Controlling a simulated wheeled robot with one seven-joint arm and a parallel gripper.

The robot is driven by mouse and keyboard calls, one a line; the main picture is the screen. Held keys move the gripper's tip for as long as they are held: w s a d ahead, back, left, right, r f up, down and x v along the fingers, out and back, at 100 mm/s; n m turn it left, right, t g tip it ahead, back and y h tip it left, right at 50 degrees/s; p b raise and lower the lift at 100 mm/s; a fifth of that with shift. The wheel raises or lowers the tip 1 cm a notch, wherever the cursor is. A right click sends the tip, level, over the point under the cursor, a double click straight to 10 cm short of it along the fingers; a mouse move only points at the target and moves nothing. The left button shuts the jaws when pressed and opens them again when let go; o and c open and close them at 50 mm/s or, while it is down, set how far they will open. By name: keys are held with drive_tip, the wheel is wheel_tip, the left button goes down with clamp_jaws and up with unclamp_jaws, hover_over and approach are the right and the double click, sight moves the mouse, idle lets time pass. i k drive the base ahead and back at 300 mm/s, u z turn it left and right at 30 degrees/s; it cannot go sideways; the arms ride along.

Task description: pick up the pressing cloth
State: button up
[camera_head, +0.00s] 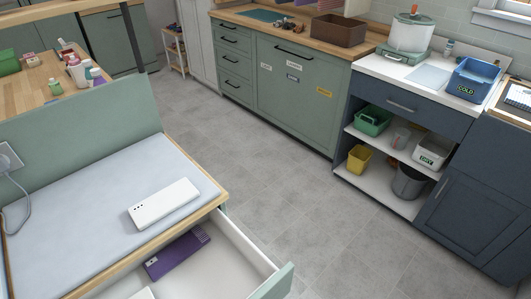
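I cannot tell for certain which thing is the pressing cloth. An open drawer (245,247) at the bottom holds a flat purple item (177,252) with some lighter marks, lying near its back edge. Part of a white item (142,293) shows in the drawer at the bottom edge. A thin pale sheet (428,76) lies flat on the white counter at right, between a pot and a blue bin. My gripper is not in view.
Above the drawer is a grey padded top (90,205) with a white slab-shaped device (163,203). A blue bin (473,78) marked COLD stands on the right counter. Shelves below hold a green bin (372,121) and other containers. The grey floor (270,150) between is clear.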

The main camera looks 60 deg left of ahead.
sight(150, 210)
drive_tip(key=i, duration=0.35)
drive_tip(key=u, duration=3.4)
drive_tip(key=i, duration=0.5)
